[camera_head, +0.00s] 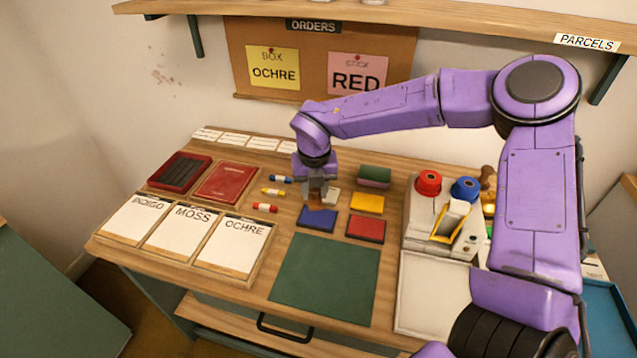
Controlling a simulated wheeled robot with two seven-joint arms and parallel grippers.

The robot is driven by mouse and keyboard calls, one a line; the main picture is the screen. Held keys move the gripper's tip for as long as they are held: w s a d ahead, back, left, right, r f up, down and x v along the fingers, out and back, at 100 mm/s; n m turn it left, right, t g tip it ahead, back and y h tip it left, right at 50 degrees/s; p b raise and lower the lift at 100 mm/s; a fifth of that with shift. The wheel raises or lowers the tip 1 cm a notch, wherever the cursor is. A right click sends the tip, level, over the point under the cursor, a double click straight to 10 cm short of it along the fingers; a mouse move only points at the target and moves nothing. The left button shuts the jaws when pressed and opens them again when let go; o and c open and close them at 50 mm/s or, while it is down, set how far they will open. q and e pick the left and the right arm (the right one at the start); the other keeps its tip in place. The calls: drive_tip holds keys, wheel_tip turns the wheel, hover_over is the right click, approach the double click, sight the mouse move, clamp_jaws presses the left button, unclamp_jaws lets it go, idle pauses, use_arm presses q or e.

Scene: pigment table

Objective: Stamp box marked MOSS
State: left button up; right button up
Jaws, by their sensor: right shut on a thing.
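The box marked MOSS (180,236) lies at the front left of the table, between the boxes marked INDIGO (133,221) and OCHRE (233,248). Its white top shows no stamp mark that I can make out. My right gripper (317,193) points down and is shut on a small brown wooden thing (316,202), probably a stamp, mostly hidden by the fingers. It is at the back edge of the blue pad (317,221); I cannot tell whether it touches. Yellow (367,203), red (366,230) and green (374,174) pads lie to the right. My left gripper is out of view.
A green mat (325,278) covers the front middle. Small paint tubes (272,192) lie left of the gripper. A dark tray (180,172) and red book (226,183) are behind the boxes. A machine with red and blue knobs (440,213) stands right. Order notes (273,68) hang behind.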

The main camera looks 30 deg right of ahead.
drive_tip(key=m, duration=0.2)
drive_tip(key=d+m, duration=0.1)
drive_tip(key=shift+w+r+m, duration=0.15)
drive_tip(key=shift+r+m, duration=0.05)
drive_tip(key=shift+m, duration=0.2)
drive_tip(key=shift+d+f, duration=0.1)
wheel_tip(320, 180, down, 6)
drive_tip(key=b, duration=0.4)
drive_tip(key=shift+b, duration=0.3)
drive_tip(key=shift+f+m+b, duration=0.3)
drive_tip(key=shift+f+b, duration=0.05)
drive_tip(key=shift+f, duration=0.1)
idle(0.9)
wheel_tip(320, 180, up, 7)
drive_tip(key=p, duration=0.5)
drive_tip(key=shift+r+p, duration=0.1)
drive_tip(key=shift+p, duration=0.25)
